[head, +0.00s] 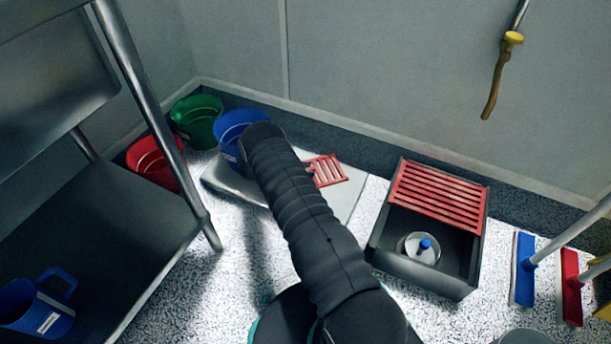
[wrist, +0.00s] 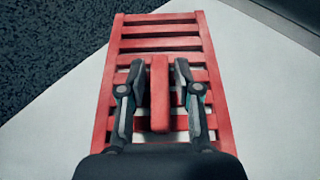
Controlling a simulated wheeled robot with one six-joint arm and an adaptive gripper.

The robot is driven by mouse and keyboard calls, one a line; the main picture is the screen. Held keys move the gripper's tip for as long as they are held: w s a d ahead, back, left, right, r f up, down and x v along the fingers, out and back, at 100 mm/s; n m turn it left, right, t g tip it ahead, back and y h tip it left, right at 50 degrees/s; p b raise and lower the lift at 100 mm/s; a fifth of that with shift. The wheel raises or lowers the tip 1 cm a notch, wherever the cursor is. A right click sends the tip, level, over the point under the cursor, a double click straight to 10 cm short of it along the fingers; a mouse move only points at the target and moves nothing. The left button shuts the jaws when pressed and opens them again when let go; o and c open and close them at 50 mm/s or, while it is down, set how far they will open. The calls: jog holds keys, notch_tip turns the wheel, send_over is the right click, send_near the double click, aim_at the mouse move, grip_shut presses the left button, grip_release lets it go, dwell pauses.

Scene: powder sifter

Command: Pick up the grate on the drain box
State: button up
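A red slatted grate (head: 328,171) with a raised bar handle lies on a pale, low, flat box or slab (head: 232,180) in the head view. My arm hides part of both. In the wrist view the grate (wrist: 160,30) fills the middle, with its red handle (wrist: 160,95) upright between my fingers. My gripper (wrist: 160,70) is open around the handle, with a narrow gap showing on each side. My arm hides the gripper in the head view.
A dark box (head: 425,285) with red slats (head: 438,195) and a blue-knobbed round piece (head: 425,248) stands right. Blue (head: 236,128), green (head: 197,121) and red (head: 150,163) buckets stand behind left. A metal shelf (head: 110,260) is left; brushes (head: 524,270) lie right.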

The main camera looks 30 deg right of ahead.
grip_shut()
jog(key=shift+r, duration=0.15)
